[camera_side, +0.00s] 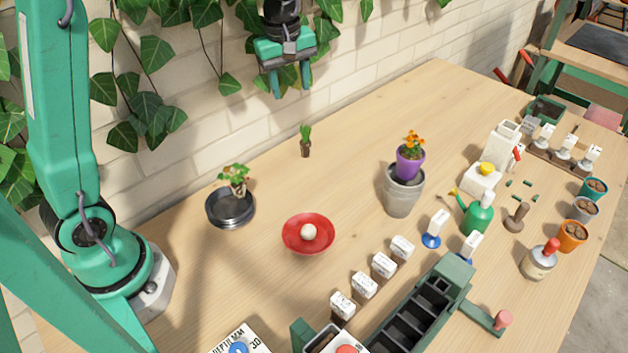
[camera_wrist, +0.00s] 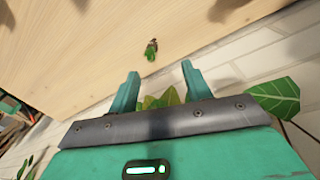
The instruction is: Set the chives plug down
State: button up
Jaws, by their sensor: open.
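The chives plug, a small dark soil plug with green shoots (camera_side: 305,141), stands upright on the wooden table (camera_side: 270,170) near the wall. In the wrist view the plug (camera_wrist: 151,50) is small, beyond the fingertips and roughly between them in the picture. My gripper (camera_side: 291,92) is open and empty, high above the table at the back, with its teal fingers pointing down. It also shows in the wrist view (camera_wrist: 160,75), fingers apart. Nothing lies between the fingers and they are clear of the plug.
A red saucer (camera_side: 290,236) holding a white ball and a black dish (camera_side: 215,217) with a small plant are nearby. A grey pot (camera_side: 402,198) with a purple flowerpot (camera_side: 410,163) stands to the right. Ivy (camera_side: 150,110) hangs on the brick wall. Table around the plug is clear.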

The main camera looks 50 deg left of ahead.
jog(key=s+d+r+m+t, duration=0.2)
jog(key=s+m, duration=0.5)
jog(key=s, duration=0.4)
jog(key=s+d+r+m+t, duration=0.1)
jog(key=s+m+t, duration=0.1)
jog(key=s+m, duration=0.5)
jog(key=shift+s+d+r, duration=0.35)
jog(key=shift+s+d, duration=0.05)
jog(key=shift+s, duration=2.15)
